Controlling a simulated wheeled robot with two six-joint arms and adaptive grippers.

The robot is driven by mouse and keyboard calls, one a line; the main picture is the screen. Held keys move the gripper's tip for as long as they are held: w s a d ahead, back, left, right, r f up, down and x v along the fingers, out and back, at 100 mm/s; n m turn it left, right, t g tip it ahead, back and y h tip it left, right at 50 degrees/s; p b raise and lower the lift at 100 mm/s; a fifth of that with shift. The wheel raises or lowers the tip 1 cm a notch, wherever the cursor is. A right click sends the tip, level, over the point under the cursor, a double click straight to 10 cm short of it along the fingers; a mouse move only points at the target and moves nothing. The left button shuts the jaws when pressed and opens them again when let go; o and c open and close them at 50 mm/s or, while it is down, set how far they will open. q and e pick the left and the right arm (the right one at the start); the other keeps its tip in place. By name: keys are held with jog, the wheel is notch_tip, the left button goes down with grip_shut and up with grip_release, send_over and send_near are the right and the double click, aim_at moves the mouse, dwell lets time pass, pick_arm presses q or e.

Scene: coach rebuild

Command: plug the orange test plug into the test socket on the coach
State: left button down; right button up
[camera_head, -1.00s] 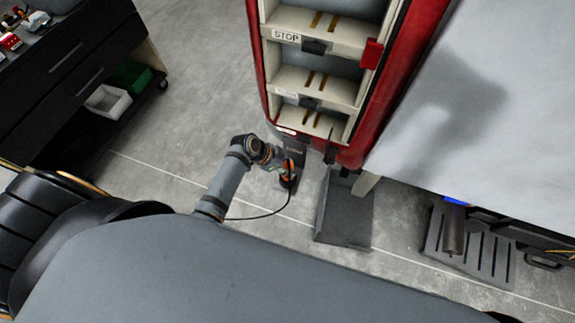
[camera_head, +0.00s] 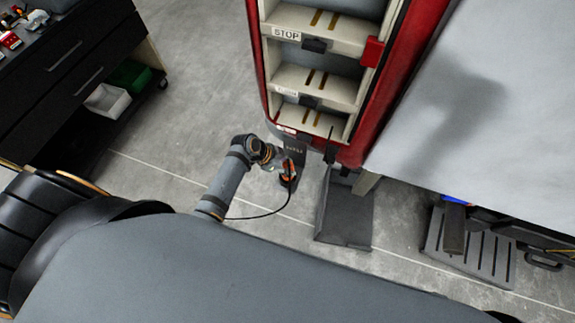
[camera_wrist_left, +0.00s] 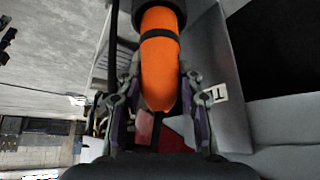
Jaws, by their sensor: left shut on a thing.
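The orange test plug (camera_wrist_left: 158,62) has a black band and fills the upper middle of the left wrist view. My left gripper (camera_wrist_left: 160,105) is shut on it, with one finger on each side. In the head view the left gripper (camera_head: 281,167) is low beside the bottom corner of the red coach (camera_head: 354,148), and a small orange part of the plug (camera_head: 289,178) shows there. A black cable hangs from it in a loop. I cannot make out the test socket; the plug's far end is cut off at the wrist view's top edge. My right gripper is not in view.
A grey step plate (camera_head: 343,215) stands just right of the gripper, below the coach. A slatted step (camera_head: 470,250) lies further right. A black workbench (camera_head: 70,60) with a white bin (camera_head: 107,100) stands at the left. The floor between is clear.

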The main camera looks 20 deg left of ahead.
pick_arm(q)
jog(key=shift+f+b, duration=0.75)
jog(key=shift+f, duration=0.3)
dwell(0.4)
jog(key=shift+r+p, duration=0.2)
jog(key=shift+p, duration=0.15)
jog(key=shift+f, duration=0.1)
dwell(1.1)
jog(key=shift+f+b, duration=0.3)
jog(key=shift+f, duration=0.35)
jog(key=c, duration=1.1)
grip_release()
jog(key=shift+c, duration=0.2)
